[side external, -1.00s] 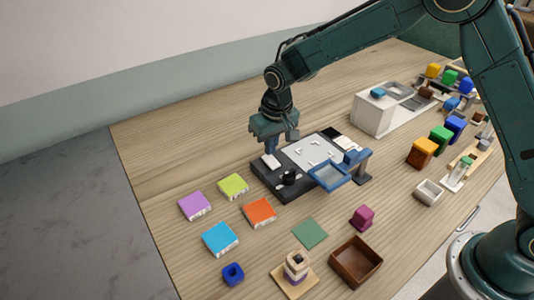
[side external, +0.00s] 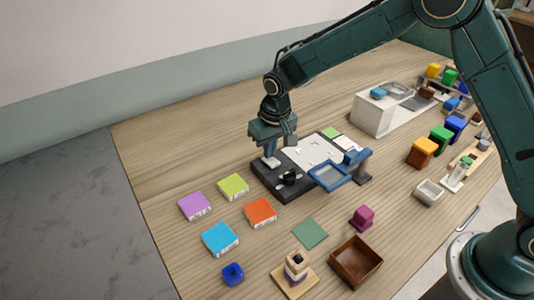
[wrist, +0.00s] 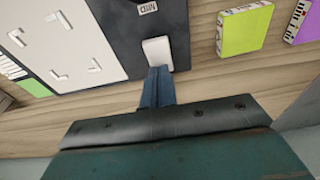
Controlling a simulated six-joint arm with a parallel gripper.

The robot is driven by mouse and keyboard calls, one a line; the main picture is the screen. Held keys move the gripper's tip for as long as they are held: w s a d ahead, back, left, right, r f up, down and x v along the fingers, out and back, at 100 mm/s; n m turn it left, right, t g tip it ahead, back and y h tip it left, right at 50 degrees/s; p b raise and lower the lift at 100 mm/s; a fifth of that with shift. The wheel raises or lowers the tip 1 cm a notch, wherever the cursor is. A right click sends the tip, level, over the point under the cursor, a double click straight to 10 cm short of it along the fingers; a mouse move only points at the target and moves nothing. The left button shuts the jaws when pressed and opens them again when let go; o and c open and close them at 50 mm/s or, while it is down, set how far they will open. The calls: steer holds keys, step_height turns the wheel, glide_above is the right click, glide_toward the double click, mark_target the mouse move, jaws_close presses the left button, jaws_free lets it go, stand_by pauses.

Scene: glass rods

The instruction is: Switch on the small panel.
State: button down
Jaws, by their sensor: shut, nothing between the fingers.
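The small panel is a dark base (side external: 291,195) on the table with a bright white plate (side external: 310,151) marked with corner brackets. A green patch (side external: 331,132) shows at its far end and also in the wrist view (wrist: 32,87). A white rocker switch (wrist: 157,52) sits at the panel's near edge; in the side view it (side external: 271,163) is partly behind my fingers. My gripper (side external: 270,155) is shut and empty, pointing down at the switch. In the wrist view my fingertips (wrist: 159,72) are at the switch's outer end, seemingly touching it.
A blue-framed magnifier (side external: 329,176) overhangs the panel's right side. Purple (side external: 194,206), lime (side external: 233,186), orange (side external: 259,212) and cyan (side external: 219,239) blocks lie nearby in front. A brown tray (side external: 355,263) stands at the front.

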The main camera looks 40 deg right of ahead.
steer(key=shift+s, duration=0.3)
steer(key=shift+s+r, duration=0.1)
steer(key=shift+s, duration=0.4)
steer(key=shift+r, duration=0.1)
step_height(320, 180, up, 14)
steer(key=s, duration=0.2)
steer(key=shift+s, duration=0.15)
stand_by(0.5)
